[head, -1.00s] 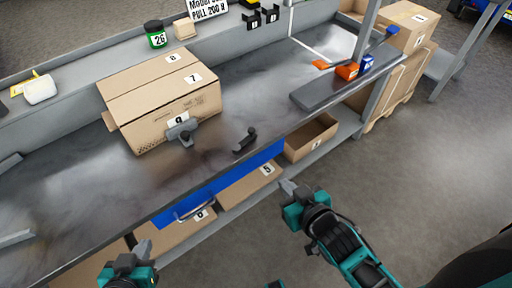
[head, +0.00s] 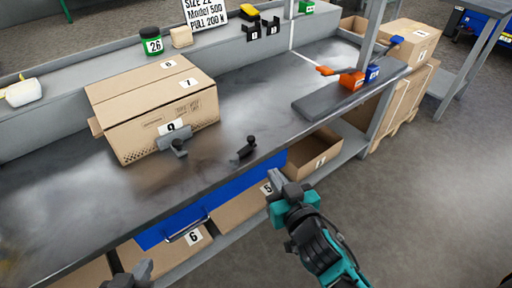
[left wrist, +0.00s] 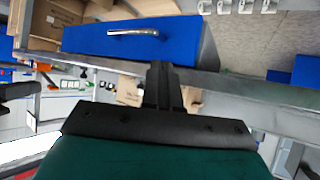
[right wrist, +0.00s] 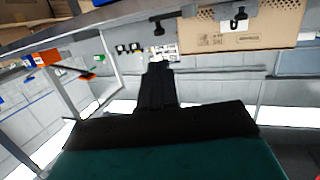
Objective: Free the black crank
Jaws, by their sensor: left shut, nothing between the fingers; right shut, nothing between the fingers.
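The black crank (head: 246,149) lies on the grey bench top near its front edge, right of the cardboard box. It also shows in the right wrist view (right wrist: 158,27). A grey clamp-like piece (head: 178,147) stands close against the box front, left of the crank; I cannot tell whether it touches the box. My right gripper (head: 276,180) is shut and empty, in front of the bench edge, below and right of the crank. My left gripper (head: 143,270) is shut and empty, low in front of the blue drawer (head: 160,232), mostly cut off by the frame.
The large cardboard box (head: 150,105) stands on the bench. Open cartons (head: 313,152) sit on the shelf below. Bench space behind the crank is clear.

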